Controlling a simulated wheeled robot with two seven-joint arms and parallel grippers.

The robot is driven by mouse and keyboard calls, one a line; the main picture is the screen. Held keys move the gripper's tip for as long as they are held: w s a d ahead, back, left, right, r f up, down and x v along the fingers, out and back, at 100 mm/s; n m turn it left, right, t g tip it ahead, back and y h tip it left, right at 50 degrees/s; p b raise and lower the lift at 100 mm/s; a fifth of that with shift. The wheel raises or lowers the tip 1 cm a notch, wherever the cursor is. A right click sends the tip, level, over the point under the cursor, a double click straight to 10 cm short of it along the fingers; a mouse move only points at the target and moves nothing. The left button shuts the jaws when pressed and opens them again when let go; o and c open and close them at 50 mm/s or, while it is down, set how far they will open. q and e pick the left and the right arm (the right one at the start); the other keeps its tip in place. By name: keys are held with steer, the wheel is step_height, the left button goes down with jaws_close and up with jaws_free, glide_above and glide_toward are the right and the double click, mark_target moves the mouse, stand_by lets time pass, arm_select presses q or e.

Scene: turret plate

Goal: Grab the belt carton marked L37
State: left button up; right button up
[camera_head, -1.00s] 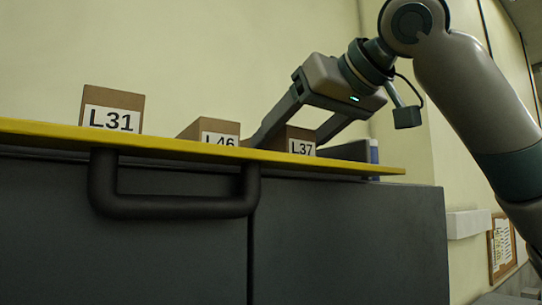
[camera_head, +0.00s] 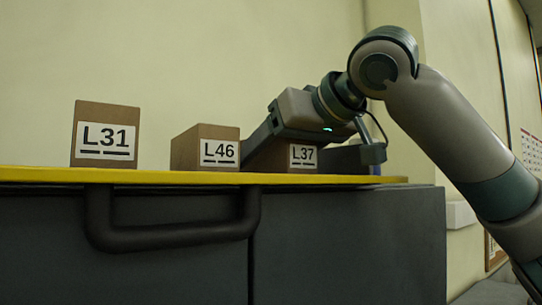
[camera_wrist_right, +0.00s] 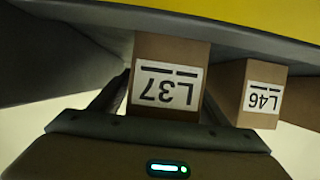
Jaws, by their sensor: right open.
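The L37 carton (camera_head: 303,156) is a brown box with a white label, standing on the yellow-edged top (camera_head: 150,175). The right wrist view shows the L37 carton (camera_wrist_right: 168,80) upside down between the two spread fingers of the gripper (camera_wrist_right: 163,95). I cannot tell whether either finger touches it. The fingertips are partly hidden by the cartons. My left gripper is not in view.
The L46 carton (camera_head: 206,148) stands close to the left of L37, near one finger; it also shows in the right wrist view (camera_wrist_right: 262,95). The L31 carton (camera_head: 105,135) stands farther left, with clear space between. A dark handle (camera_head: 170,235) juts from the cabinet front.

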stand_by(0.3)
steer(key=c, duration=1.4)
steer(key=shift+r, duration=0.2)
steer(key=shift+r+b, duration=0.4)
steer(key=shift+b, duration=0.05)
step_height(320, 180, up, 3)
steer(key=shift+s+f+b, duration=0.1)
steer(key=shift+b, duration=0.65)
steer(key=d+r+b, duration=0.1)
steer(key=d+r, duration=0.1)
steer(key=d, duration=0.2)
steer(key=d+r+b, duration=0.1)
steer(key=d+r, duration=0.1)
steer(key=d, duration=0.1)
steer(key=d+r+b, duration=0.1)
steer(key=d+r, duration=0.2)
steer(key=d, duration=0.1)
steer(key=shift+s+d, duration=0.1)
steer(key=shift+d, duration=0.25)
